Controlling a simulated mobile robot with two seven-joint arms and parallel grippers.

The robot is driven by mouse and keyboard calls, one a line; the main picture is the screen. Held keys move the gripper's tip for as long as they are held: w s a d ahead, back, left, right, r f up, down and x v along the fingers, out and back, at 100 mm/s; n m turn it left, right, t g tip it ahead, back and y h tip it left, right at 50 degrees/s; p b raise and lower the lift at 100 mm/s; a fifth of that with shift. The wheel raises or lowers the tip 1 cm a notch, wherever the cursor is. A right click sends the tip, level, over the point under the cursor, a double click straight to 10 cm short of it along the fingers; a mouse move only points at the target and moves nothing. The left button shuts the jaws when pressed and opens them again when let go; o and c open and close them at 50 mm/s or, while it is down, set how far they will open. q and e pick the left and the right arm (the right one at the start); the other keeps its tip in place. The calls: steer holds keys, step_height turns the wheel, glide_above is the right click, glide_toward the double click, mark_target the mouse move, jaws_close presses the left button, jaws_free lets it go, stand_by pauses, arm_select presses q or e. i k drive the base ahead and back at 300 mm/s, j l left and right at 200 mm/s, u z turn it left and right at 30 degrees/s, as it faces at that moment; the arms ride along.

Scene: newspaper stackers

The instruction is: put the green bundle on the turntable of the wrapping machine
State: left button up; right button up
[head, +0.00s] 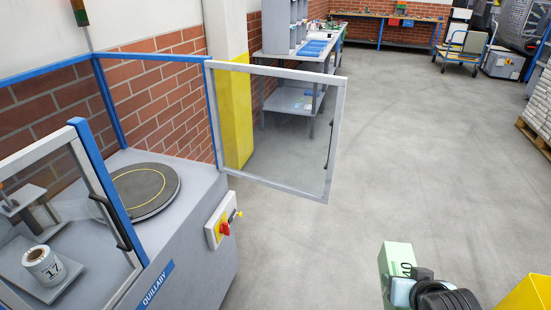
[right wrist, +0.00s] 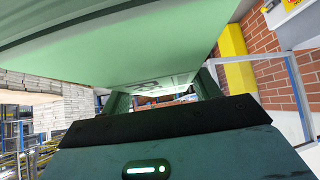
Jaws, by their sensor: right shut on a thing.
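The green bundle (head: 397,258) is a pale green block at the bottom right of the head view. My right gripper (head: 418,275) is shut on it and holds it above the floor. In the right wrist view the bundle (right wrist: 150,50) fills the upper part, in front of the gripper's fingers. The turntable (head: 150,183) is a dark round plate with a yellow ring, on top of the grey wrapping machine (head: 195,235) at the left. It looks empty and lies well to the left of the bundle. My left gripper is not in view.
The machine's framed clear door (head: 285,188) stands open to the right of the turntable. A blue-edged clear panel (head: 95,165) closes the near side. A red switch (head: 225,229) sticks out of the machine. A yellow bin (head: 530,293) is at the bottom right. The floor between is clear.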

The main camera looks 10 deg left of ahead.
mark_target(133, 188)
steer(key=i+u, duration=0.45)
steer(key=u, duration=0.3)
steer(key=i+u, duration=0.1)
steer(key=u, duration=0.35)
steer(key=i+u, duration=0.1)
steer(key=u, duration=0.35)
steer(key=i+u, duration=0.25)
steer(key=u, duration=0.2)
steer(key=i+u, duration=0.25)
steer(key=u, duration=0.25)
